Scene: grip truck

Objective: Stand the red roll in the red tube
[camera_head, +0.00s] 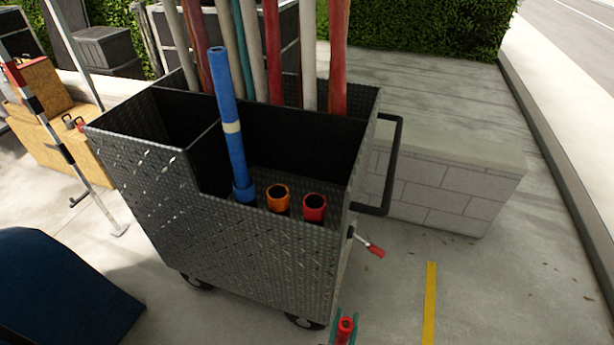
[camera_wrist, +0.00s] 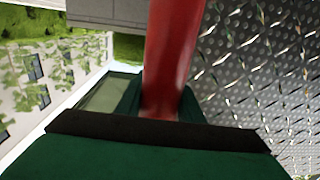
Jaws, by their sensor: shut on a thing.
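The red tube (camera_head: 314,208) stands open-mouthed inside the front compartment of a dark metal cart (camera_head: 255,255), at its right end; its opening looks empty. My gripper (camera_head: 345,333) is at the bottom of the head view, in front of the cart and to the right. It is shut on the red roll (camera_head: 346,324), seen there almost end-on. In the wrist view the red roll (camera_wrist: 174,50) rises between the green fingers of my gripper (camera_wrist: 160,108), beside the cart's patterned metal wall (camera_wrist: 262,60). The roll's lower part is hidden by the near finger.
An orange tube (camera_head: 278,197) and a blue tube (camera_head: 243,191) holding a tall blue roll (camera_head: 230,120) stand left of the red tube. Several long rolls rise from the cart's back. A black handle (camera_head: 396,165) juts right.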

